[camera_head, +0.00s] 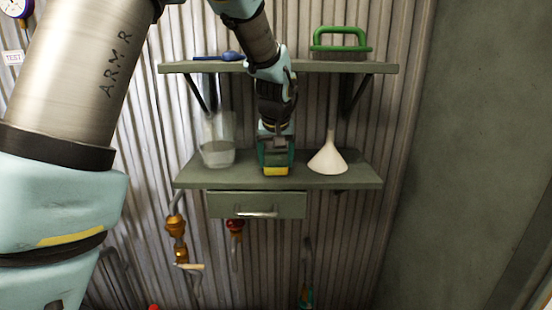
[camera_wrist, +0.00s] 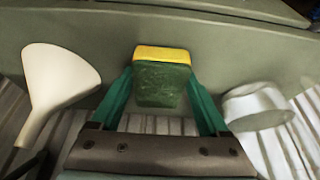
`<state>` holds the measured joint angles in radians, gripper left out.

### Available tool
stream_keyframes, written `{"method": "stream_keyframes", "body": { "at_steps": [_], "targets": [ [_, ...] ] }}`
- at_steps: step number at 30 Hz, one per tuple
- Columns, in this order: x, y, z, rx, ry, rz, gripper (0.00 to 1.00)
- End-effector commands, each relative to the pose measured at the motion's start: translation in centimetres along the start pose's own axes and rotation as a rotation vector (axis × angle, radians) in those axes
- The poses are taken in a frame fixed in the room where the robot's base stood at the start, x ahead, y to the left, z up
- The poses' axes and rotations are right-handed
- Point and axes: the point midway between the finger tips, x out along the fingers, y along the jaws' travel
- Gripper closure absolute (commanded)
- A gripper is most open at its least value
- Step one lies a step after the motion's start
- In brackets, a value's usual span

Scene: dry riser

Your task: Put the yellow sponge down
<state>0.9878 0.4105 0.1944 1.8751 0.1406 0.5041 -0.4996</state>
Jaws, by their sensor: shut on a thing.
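The yellow sponge (camera_head: 275,171) has a yellow layer and a dark green layer. My gripper (camera_head: 275,152) is shut on it, over the lower shelf (camera_head: 360,174), between the beaker and the funnel. In the wrist view the sponge (camera_wrist: 161,54) sits between the two teal fingertips, yellow edge at the top of the picture. The sponge overlaps the front part of the shelf in the head view. I cannot tell whether its underside touches the shelf.
A clear beaker (camera_head: 218,150) stands left of the sponge and a cream funnel (camera_head: 328,158) right of it. The upper shelf (camera_head: 200,67) holds a green-handled brush (camera_head: 340,42) and a blue object (camera_head: 228,57). A drawer (camera_head: 256,204) and orange valve fittings (camera_head: 176,227) are below.

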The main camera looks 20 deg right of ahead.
Motion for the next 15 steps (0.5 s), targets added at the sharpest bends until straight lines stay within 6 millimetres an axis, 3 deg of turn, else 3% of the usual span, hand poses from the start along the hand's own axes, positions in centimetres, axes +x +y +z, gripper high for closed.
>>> {"method": "stream_keyframes", "body": {
  "at_steps": [3,4,9,15],
  "targets": [
    [0.33,0.0,0.15,0.0,0.0,0.0,0.91],
    [0.25,0.01,0.11,0.0,0.0,0.0,0.19],
    [0.19,0.01,0.1,0.0,0.0,0.0,0.0],
    [0.18,0.01,0.09,0.0,0.0,0.0,0.0]
  ]
}}
